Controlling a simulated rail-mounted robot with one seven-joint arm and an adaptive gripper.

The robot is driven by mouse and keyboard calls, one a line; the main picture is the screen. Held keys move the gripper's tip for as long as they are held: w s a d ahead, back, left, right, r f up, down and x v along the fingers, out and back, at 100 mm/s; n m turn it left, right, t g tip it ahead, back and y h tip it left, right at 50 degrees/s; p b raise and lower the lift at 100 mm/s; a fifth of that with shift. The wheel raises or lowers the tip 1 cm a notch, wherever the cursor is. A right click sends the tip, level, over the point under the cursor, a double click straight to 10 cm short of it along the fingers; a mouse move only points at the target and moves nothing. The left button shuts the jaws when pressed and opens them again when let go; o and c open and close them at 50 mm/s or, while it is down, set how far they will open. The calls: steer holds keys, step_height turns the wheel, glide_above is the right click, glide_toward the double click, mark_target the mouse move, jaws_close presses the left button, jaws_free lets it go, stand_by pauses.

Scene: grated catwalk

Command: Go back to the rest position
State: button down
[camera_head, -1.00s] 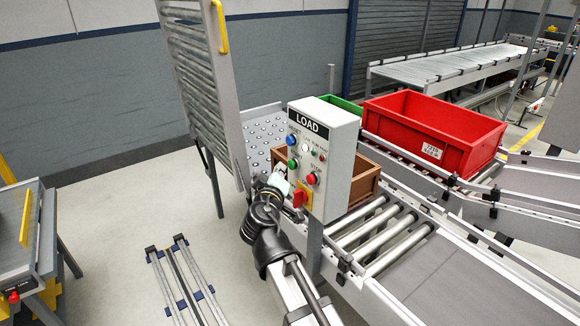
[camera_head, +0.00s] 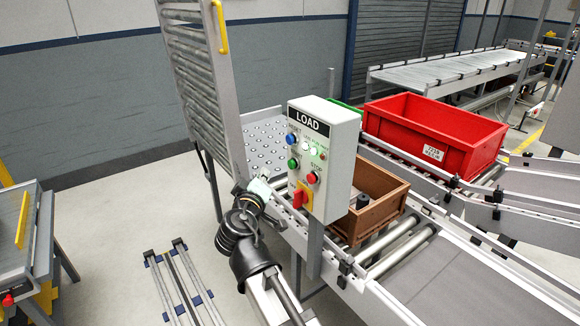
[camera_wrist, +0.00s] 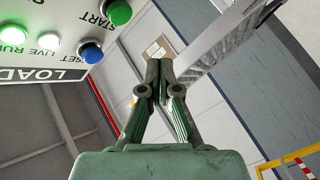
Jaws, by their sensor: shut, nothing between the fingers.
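My gripper shows in the wrist view (camera_wrist: 160,75) with its two fingers together and nothing between them. In the head view my arm's end (camera_head: 258,188) is just left of the LOAD control box (camera_head: 322,150), apart from its front as far as I can tell; its fingers are too small to make out. The box carries a blue, a green and a red button, a red switch on a yellow plate, and lit lamps. In the wrist view the box (camera_wrist: 65,30) is at the upper left, tilted, with a green lamp lit.
A brown crate (camera_head: 392,211) with dark items inside sits on the rollers (camera_head: 400,250) behind the box. A red bin (camera_head: 432,125) stands on the conveyor farther back. A raised roller gate (camera_head: 200,85) is left of the box. Open floor (camera_head: 110,225) lies left of my arm.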

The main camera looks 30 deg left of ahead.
stand_by(0.5)
steer(key=w+d+f+m+g+h, duration=0.1)
steer(key=d+f+g+h, duration=0.3)
steer(key=f, duration=0.7)
steer(key=w+d+f+m+g+h, duration=0.1)
steer(key=d+f, duration=0.5)
steer(key=f, duration=0.5)
steer(key=s+d+f+m+g+h, duration=0.25)
steer(key=d+f+g, duration=0.35)
steer(key=d+f, duration=1.4)
steer(key=s+d+f+m+g+h, duration=0.1)
steer(key=s+d+f+m+g, duration=0.15)
steer(key=s+d+f, duration=0.4)
steer(key=s+d+f+m+g+h, duration=0.1)
steer(key=s+d+f+m+g, duration=0.2)
steer(key=d+f, duration=0.7)
steer(key=s+d+f+m+g+y, duration=0.1)
steer(key=s+d+f+m+g, duration=0.1)
steer(key=s+d, duration=0.4)
steer(key=s+d+f+m+g+y, duration=0.1)
steer(key=s+d+f+m+g, duration=0.1)
steer(key=s+d+f+g, duration=0.2)
steer(key=s+d+f, duration=0.1)
steer(key=s+d, duration=0.2)
steer(key=s, duration=0.5)
steer(key=shift+s+d+f+m, duration=0.15)
steer(key=shift+s+f+m, duration=0.1)
steer(key=shift+f+m, duration=0.05)
